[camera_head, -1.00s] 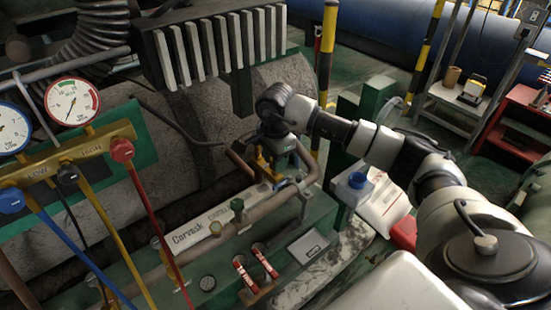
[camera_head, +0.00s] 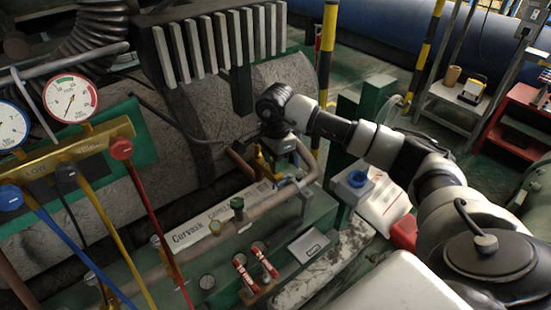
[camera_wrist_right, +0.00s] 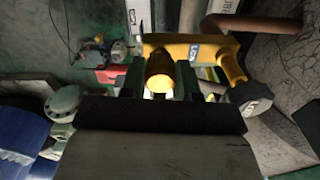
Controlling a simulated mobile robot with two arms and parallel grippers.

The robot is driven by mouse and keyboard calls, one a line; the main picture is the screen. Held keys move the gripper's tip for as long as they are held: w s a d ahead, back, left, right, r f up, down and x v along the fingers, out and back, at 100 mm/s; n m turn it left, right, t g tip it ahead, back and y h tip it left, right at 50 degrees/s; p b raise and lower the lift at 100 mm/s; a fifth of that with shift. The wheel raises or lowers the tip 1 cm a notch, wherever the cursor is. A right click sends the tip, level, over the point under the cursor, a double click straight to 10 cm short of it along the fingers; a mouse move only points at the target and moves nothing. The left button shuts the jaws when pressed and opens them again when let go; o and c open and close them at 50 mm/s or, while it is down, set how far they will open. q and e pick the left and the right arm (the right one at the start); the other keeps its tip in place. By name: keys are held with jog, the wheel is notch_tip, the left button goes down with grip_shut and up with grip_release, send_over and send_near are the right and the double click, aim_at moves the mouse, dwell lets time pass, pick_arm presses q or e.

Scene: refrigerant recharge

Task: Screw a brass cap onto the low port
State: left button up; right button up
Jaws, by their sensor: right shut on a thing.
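My right gripper (camera_head: 279,158) points down at the brass valve fitting (camera_head: 262,160) behind the bent copper pipe. In the right wrist view, its two dark fingers (camera_wrist_right: 160,82) are shut on a brass cap (camera_wrist_right: 160,68). The cap is in line with a yellow brass valve body (camera_wrist_right: 188,44), which carries a small label. The cap appears to meet this body, but I cannot tell whether it touches or is threaded on. The low port itself is hidden behind the cap and fingers. My left gripper is out of view.
A black round knob (camera_wrist_right: 255,101) is close right of the fingers. The copper pipe (camera_head: 309,168) bends close by the gripper. The finned block (camera_head: 215,40) is above. A gauge manifold (camera_head: 65,155) with blue, yellow and red hoses is at left.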

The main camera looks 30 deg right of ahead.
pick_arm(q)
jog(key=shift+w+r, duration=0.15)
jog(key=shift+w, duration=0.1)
pick_arm(e)
jog(key=shift+f, duration=0.15)
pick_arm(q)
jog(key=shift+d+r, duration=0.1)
pick_arm(e)
jog(key=shift+m, duration=1.1)
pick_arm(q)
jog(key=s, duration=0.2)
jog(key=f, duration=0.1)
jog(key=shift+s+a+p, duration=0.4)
pick_arm(e)
jog(key=shift+m, duration=0.6)
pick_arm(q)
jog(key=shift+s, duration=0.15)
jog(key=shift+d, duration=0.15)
